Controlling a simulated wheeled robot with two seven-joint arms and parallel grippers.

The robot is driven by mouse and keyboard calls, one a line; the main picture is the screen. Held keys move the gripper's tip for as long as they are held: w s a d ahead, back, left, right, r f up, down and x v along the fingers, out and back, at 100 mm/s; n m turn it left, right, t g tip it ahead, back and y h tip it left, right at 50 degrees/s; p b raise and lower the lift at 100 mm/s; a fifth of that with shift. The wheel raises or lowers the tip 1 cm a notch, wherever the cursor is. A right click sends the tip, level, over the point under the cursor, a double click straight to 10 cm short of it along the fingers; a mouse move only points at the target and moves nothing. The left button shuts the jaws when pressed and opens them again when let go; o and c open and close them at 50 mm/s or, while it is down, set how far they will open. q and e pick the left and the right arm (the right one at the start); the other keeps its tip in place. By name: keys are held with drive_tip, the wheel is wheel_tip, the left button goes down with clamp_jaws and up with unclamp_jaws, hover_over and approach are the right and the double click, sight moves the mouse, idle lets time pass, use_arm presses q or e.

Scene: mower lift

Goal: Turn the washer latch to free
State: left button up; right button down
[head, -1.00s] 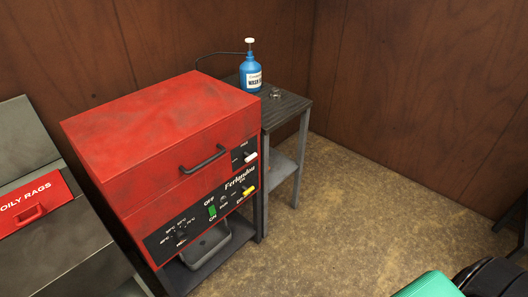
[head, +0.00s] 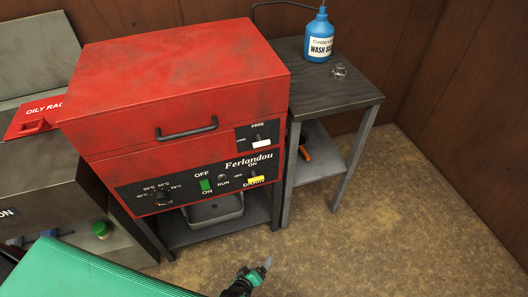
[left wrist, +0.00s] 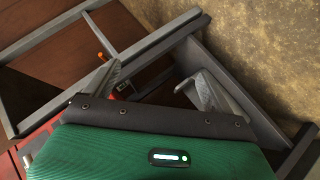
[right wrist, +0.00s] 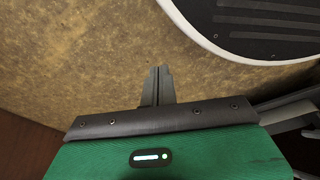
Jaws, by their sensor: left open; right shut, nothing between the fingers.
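The red washer (head: 180,80) stands at the centre of the head view with its lid down. Its latch (head: 261,143) is a white-tipped lever on a black plate at the right of its front, below the word FREE. A smaller label is left of the lever. My left gripper (head: 265,265) is low in the head view, in front of and below the washer, apart from the latch. Its two fingers are spread and empty in the left wrist view (left wrist: 158,85). My right gripper (right wrist: 158,72) has its fingers together over the floor and is outside the head view.
A black lid handle (head: 187,130) and a yellow drain lever (head: 256,179) are near the latch. A grey side table (head: 355,95) on the right holds a blue bottle (head: 319,40) and a small metal part (head: 339,71). A rag bin (head: 35,180) is left. Floor is clear front right.

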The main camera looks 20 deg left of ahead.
use_arm(q)
drive_tip(key=w+d+r+n+t+b, duration=0.35)
drive_tip(key=w+r+n+t, duration=0.2)
drive_tip(key=w+r, duration=0.35)
use_arm(e)
drive_tip(key=w+a+r+t+b, duration=0.1)
drive_tip(key=w+r+b, duration=0.2)
drive_tip(key=w+r, duration=0.55)
use_arm(q)
drive_tip(key=n+t+y+b, duration=0.2)
drive_tip(key=n+y+b, duration=0.4)
drive_tip(key=n+y, duration=1.55)
approach(261, 142)
drive_tip(key=w+a+r+n+h, duration=0.1)
drive_tip(key=r+n+h, duration=0.1)
drive_tip(key=w+a+r+n+h+p, duration=0.1)
drive_tip(key=w+a+r+n+h, duration=0.1)
drive_tip(key=w+a+r+n+h+p, duration=0.1)
drive_tip(key=w+a+r+n+h, duration=0.1)
drive_tip(key=n, duration=0.1)
drive_tip(key=shift+w+r, duration=0.1)
drive_tip(key=shift+w, duration=0.05)
use_arm(e)
drive_tip(key=w+v, duration=0.1)
drive_tip(key=v, duration=1.3)
drive_tip(key=shift+r, duration=0.45)
drive_tip(key=shift+w, duration=0.1)
use_arm(q)
drive_tip(key=shift+c, duration=0.5)
